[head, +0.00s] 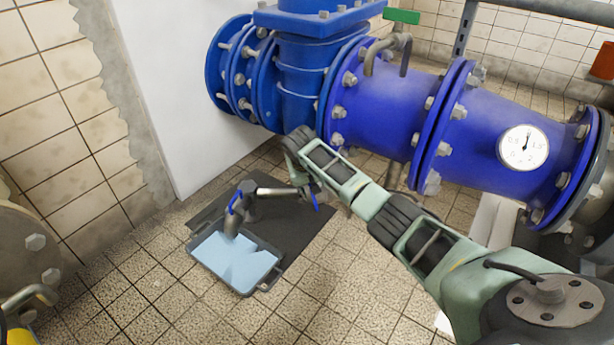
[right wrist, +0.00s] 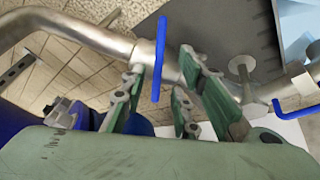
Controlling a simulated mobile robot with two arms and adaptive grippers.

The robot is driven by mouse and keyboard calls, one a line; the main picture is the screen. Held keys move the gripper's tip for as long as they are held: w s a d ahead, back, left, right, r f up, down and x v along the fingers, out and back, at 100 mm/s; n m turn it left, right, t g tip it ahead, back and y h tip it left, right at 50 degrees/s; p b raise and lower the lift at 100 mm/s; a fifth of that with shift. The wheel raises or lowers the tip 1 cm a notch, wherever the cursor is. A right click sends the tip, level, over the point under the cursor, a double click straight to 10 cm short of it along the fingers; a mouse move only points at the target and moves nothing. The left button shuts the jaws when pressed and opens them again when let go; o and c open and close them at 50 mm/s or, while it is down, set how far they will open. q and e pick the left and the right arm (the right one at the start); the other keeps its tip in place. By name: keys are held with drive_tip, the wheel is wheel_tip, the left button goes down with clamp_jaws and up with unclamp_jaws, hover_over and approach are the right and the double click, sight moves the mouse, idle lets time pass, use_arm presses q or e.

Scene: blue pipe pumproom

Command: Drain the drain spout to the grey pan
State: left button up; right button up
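The grey pan (head: 270,283) lies on the floor, its inside light blue. The grey drain spout (head: 233,220) points down over the pan's back edge; I cannot tell whether anything flows. A thin pipe (head: 275,191) runs right from the spout. It has a blue lever (head: 315,199) near my right gripper (head: 303,180) and another blue lever (head: 236,203) near the spout. In the right wrist view the gripper (right wrist: 165,68) is open, its fingers apart on either side of the near lever (right wrist: 160,60). The second lever (right wrist: 292,107) shows at right. My left gripper is out of view.
Large blue flanged pipes (head: 390,110) with a round gauge (head: 523,147) run above and behind my right arm. A dark mat (head: 300,228) lies beneath the spout and beside the pan. Tiled floor (head: 150,300) is clear in front and left. A white wall stands behind left.

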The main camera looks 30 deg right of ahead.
drive_tip(key=v, duration=0.6)
drive_tip(key=shift+r, duration=0.35)
drive_tip(key=shift+s+a, duration=0.1)
drive_tip(key=shift+a, duration=0.05)
